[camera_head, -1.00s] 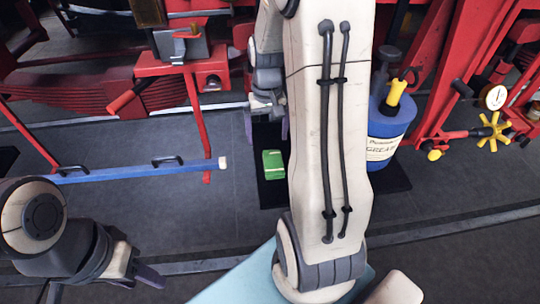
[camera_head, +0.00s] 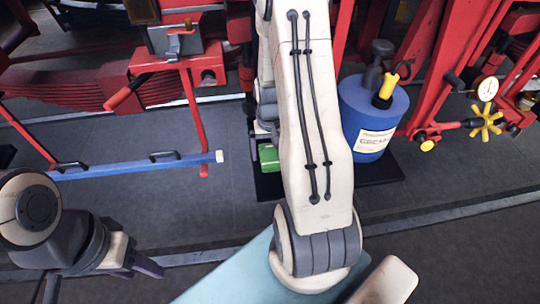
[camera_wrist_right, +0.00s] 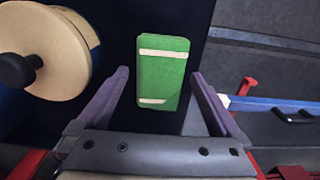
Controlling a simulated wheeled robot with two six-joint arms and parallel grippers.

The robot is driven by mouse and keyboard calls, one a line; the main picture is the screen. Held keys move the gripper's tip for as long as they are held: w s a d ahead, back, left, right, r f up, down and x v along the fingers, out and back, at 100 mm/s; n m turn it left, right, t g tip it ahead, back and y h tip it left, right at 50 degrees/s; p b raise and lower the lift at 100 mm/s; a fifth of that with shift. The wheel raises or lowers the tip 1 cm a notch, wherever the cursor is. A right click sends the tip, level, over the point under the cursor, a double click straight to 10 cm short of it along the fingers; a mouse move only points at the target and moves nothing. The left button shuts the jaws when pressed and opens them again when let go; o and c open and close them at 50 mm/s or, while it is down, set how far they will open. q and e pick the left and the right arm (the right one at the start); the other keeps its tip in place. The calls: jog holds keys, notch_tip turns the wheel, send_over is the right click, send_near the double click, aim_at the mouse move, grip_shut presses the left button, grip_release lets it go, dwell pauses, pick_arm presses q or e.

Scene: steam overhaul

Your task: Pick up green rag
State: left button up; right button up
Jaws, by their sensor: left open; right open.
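The green rag (camera_head: 268,154) is a folded green block with pale stripes, lying on a black mat at the middle of the head view, partly hidden by my right arm. In the right wrist view the rag (camera_wrist_right: 163,72) shows whole, ahead of and between the fingers. My right gripper (camera_wrist_right: 160,88) is open and empty, with its purple fingers spread to either side of the rag; I cannot tell whether they touch it. In the head view my right gripper is mostly hidden behind its arm. My left gripper (camera_head: 148,268) is open and empty at lower left, far from the rag.
A blue grease container (camera_head: 370,110) stands right of the rag, on the black mat (camera_head: 385,168). A blue bar (camera_head: 130,168) lies to the left. Red machinery (camera_head: 90,88) fills the back.

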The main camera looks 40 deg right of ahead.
aim_at(271, 155)
jog(key=c, duration=1.3)
jog(key=shift+w+r, duration=0.1)
jog(key=shift+r, duration=0.35)
jog(key=r, duration=0.1)
jog(key=r+b, duration=0.1)
jog(key=r, duration=0.1)
jog(key=shift+s+d+r, duration=0.1)
jog(key=shift+s+r, duration=0.2)
jog(key=shift+s, duration=0.05)
jog(key=s+d+r+b, duration=0.1)
jog(key=s+r, duration=0.5)
jog(key=s, duration=0.5)
jog(key=shift+d+r, duration=0.3)
